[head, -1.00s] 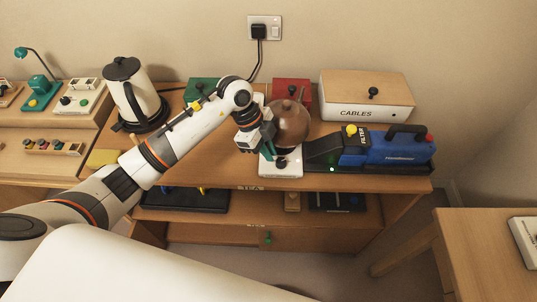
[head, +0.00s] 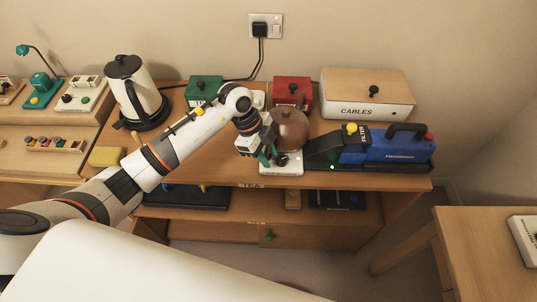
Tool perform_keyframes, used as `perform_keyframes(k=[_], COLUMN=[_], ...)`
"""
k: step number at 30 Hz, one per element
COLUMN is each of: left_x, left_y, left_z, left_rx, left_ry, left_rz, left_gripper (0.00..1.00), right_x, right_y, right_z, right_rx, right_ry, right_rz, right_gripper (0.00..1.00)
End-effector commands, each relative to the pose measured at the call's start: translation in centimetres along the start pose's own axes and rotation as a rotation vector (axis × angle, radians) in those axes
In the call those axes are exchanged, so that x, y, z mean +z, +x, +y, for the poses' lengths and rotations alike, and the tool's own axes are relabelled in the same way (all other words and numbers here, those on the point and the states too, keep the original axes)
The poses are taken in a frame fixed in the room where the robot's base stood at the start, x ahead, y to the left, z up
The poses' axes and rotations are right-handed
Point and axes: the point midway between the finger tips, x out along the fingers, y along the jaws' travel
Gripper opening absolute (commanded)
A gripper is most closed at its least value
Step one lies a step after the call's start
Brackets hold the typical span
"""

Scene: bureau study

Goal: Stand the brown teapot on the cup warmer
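The brown teapot (head: 291,128) is upright over the back of the white cup warmer (head: 284,169), which has a black knob at its front. I cannot tell whether the teapot's base touches the warmer. My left gripper (head: 266,154), with teal fingertips, is at the teapot's left side and seems shut on it. The grasp itself is hidden by the gripper. My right gripper is not in view.
A blue machine (head: 398,149) with a black base stands close on the right. Behind are a red box (head: 291,88), a green box (head: 203,88) and the cables box (head: 367,92). A white kettle (head: 134,91) stands at left.

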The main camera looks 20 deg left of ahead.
Motion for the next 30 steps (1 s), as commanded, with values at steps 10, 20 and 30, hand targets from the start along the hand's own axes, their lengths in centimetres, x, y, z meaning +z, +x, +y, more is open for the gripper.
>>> perform_keyframes(k=[10, 20, 30], left_x=[-0.1, 0.0, 0.1], left_y=[-7.0, -11.0, -11.1], left_z=[0.1, 0.0, 0.0], left_rx=[0.005, 0.002, 0.001], left_ry=[0.002, 0.001, 0.002], left_rz=[0.002, 0.000, -0.002], left_gripper=[0.33, 0.33, 0.33], right_x=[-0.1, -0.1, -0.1], right_y=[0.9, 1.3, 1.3], right_z=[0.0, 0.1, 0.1], right_rx=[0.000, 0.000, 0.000], right_ry=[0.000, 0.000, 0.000], right_rz=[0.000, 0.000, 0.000], right_gripper=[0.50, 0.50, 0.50])
